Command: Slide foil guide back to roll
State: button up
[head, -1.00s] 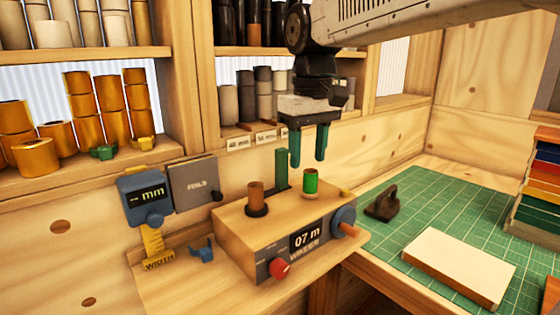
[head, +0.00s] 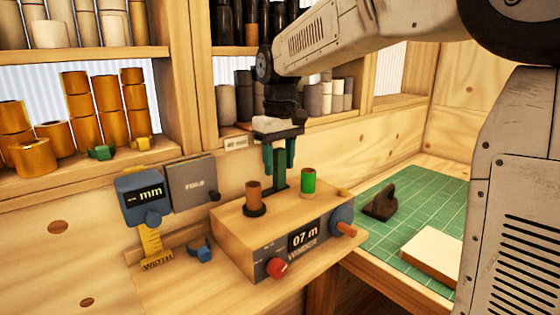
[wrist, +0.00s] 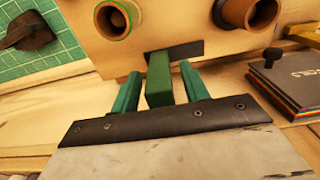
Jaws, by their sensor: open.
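The foil guide, a green upright post (head: 280,178), stands at the back of the wooden winder (head: 228,224). In the wrist view the guide (wrist: 159,80) shows between my fingers, with a gap on each side, at one end of a dark slot (wrist: 186,49). My gripper (head: 280,158) is open, pointing down over the guide's top; its fingers also show in the wrist view (wrist: 160,90). A brown roll (head: 254,196) stands left of the guide and a green roll (head: 308,181) right of it. The guide's upper part is partly hidden by my gripper in the head view.
A shelf of rolls (head: 105,92) is behind. The green mat (head: 395,232) is at right.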

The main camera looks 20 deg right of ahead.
jog(key=shift+f, duration=0.1)
grip_shut()
jog(key=shift+s+a, duration=0.25)
jog(key=shift+a, duration=0.6)
jog(key=shift+s+a, duration=0.3)
jog(key=shift+a, duration=0.55)
jog(key=shift+s+a, duration=0.25)
jog(key=shift+a, duration=0.6)
jog(key=shift+c, duration=1.3)
grip_release()
jog(key=shift+a, duration=0.1)
jog(key=shift+o, duration=1.3)
jog(key=shift+a, duration=0.15)
